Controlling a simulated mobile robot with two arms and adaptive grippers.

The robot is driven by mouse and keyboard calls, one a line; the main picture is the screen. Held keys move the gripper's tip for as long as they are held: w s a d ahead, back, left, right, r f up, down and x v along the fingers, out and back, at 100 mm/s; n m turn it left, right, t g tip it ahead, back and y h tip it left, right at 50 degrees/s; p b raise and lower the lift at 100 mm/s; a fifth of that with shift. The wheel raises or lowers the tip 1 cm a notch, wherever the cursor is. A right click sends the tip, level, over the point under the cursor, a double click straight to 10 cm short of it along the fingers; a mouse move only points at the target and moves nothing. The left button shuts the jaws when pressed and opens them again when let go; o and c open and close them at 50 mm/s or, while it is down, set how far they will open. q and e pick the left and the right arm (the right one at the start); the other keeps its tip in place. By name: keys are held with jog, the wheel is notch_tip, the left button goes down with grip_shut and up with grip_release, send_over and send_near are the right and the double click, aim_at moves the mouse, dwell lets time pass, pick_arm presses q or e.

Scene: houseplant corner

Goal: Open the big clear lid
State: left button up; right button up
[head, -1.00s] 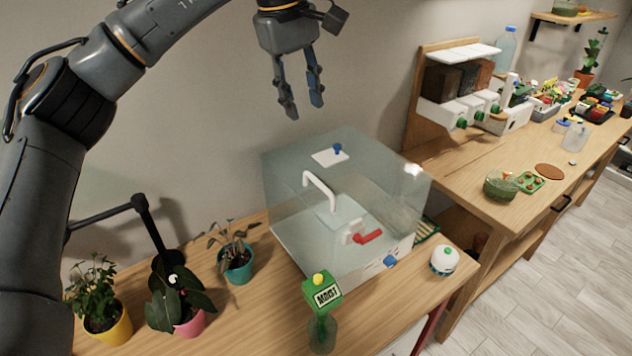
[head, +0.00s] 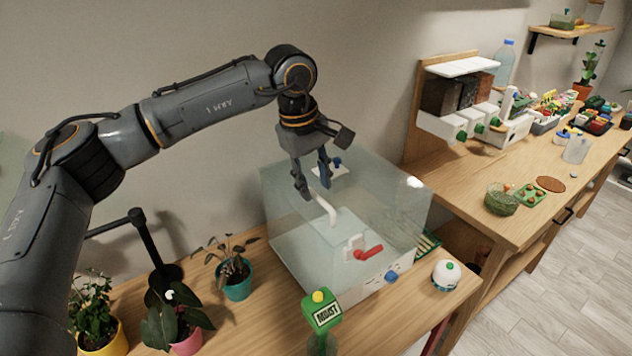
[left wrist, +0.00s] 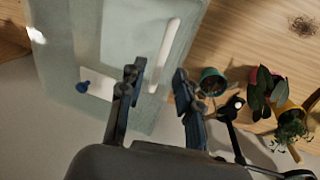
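The big clear lid (head: 375,212) is down over the boxy tank on the wooden bench; its pale panels also fill the upper left of the left wrist view (left wrist: 60,45). Its white bar handle (head: 327,210) is partly hidden by my gripper in the head view. The handle shows whole in the left wrist view (left wrist: 164,55). My left gripper (head: 314,192) is open and points down just above the handle. In the left wrist view the handle's near end lies between its two fingers (left wrist: 157,78), with no clear contact. My right gripper is out of view.
A blue knob on a white plate (head: 320,172) is behind the fingers. A red lever (head: 370,252) and blue knob (head: 391,276) are at the tank's front.

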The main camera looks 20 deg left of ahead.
pick_arm(q)
jog(key=shift+w+d+f, duration=0.15)
jog(key=shift+f, duration=0.95)
grip_shut()
jog(key=shift+r, duration=0.1)
